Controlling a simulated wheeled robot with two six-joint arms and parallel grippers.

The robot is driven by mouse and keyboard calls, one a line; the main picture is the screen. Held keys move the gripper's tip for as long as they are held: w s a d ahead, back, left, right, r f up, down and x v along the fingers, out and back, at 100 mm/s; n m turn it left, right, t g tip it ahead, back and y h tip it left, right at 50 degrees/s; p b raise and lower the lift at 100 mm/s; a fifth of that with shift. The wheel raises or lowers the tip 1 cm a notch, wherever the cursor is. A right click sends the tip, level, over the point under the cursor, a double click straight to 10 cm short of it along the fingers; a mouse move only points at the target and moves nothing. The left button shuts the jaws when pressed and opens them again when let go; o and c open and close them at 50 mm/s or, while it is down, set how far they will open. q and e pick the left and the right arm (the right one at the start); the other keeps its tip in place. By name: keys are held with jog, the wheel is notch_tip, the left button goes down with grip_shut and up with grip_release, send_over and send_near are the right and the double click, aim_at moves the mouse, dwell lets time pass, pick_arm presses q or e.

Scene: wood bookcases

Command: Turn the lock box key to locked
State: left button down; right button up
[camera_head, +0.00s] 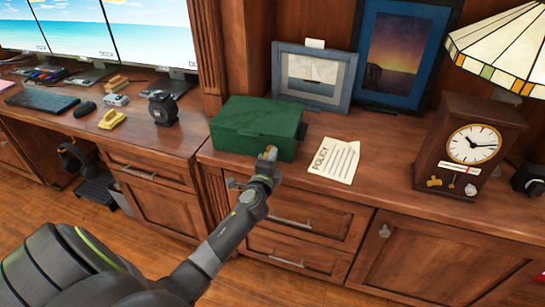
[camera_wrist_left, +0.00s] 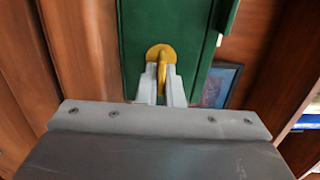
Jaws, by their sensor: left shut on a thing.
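The green lock box (camera_head: 252,124) stands closed on the wooden counter in the head view, and its green front (camera_wrist_left: 195,40) fills the middle of the left wrist view. A yellow key (camera_wrist_left: 161,66) sits on a round yellow plate on that front. My left gripper (camera_wrist_left: 161,92) is shut on the key, with a finger on either side of it. In the head view my left gripper (camera_head: 268,158) reaches the box's front face and covers most of the key. My right gripper shows in neither view.
A paper marked POLICY (camera_head: 334,160) lies right of the box. Framed pictures (camera_head: 314,76) stand behind it. A wooden clock (camera_head: 467,148) and a lamp (camera_head: 500,45) are at right. Monitors (camera_head: 150,35), a keyboard (camera_head: 40,99) and small items are at left.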

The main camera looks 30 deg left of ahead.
pick_arm(q)
jog(key=shift+f, duration=0.1)
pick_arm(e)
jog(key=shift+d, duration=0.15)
pick_arm(q)
jog(key=c, duration=1.6)
grip_release()
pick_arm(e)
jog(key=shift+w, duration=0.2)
pick_arm(q)
jog(key=v, duration=1.7)
jog(key=shift+s, duration=0.2)
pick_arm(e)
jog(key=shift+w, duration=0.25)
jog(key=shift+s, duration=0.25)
